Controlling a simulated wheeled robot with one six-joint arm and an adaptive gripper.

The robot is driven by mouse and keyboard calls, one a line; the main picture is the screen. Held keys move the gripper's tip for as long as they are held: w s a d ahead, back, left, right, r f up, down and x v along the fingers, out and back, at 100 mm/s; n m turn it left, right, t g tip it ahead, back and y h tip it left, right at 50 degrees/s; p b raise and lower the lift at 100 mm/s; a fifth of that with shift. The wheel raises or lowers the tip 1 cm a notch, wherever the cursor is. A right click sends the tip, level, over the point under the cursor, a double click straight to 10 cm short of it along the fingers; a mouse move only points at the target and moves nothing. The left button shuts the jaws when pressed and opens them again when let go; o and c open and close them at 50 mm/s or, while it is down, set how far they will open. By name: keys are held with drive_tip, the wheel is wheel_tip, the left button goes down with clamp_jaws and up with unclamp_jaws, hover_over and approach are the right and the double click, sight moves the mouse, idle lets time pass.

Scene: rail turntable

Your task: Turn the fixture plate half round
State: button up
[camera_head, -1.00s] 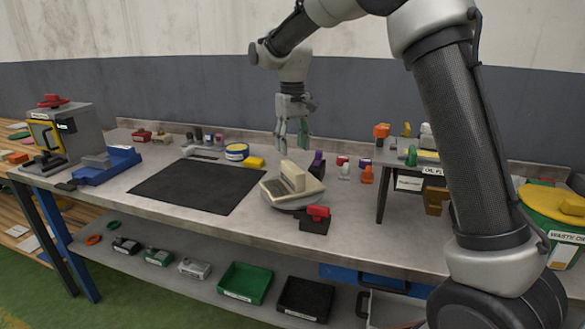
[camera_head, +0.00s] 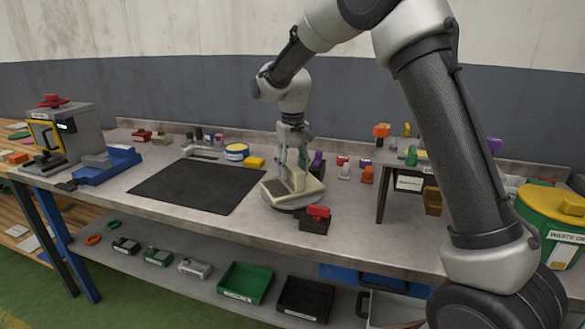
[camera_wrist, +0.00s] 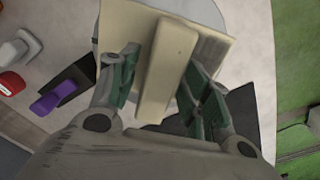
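The fixture plate (camera_head: 313,188) is a cream square plate on a round grey turntable base (camera_head: 283,206) on the bench. A raised cream bar (camera_head: 298,180) stands on it. In the wrist view the plate (camera_wrist: 122,24) lies under my gripper, with the bar (camera_wrist: 165,75) running between the fingers. My gripper (camera_head: 292,168), also in the wrist view (camera_wrist: 163,65), is open, with its green-padded fingers on either side of the bar. A small gap shows between the left finger and the bar; contact on the right side is unclear.
A black block with a red top (camera_head: 316,214) stands close to the plate's front right. A dark mat (camera_head: 195,187) lies to the left. A yellow block (camera_head: 255,162) and a purple item (camera_head: 317,163) stand behind. A small raised shelf is at right.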

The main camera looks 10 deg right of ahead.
clamp_jaws()
drive_tip(key=shift+n, duration=0.4)
drive_tip(key=n, duration=0.3)
drive_tip(key=shift+n, duration=2.7)
drive_tip(key=shift+o, duration=1.4)
unclamp_jaws()
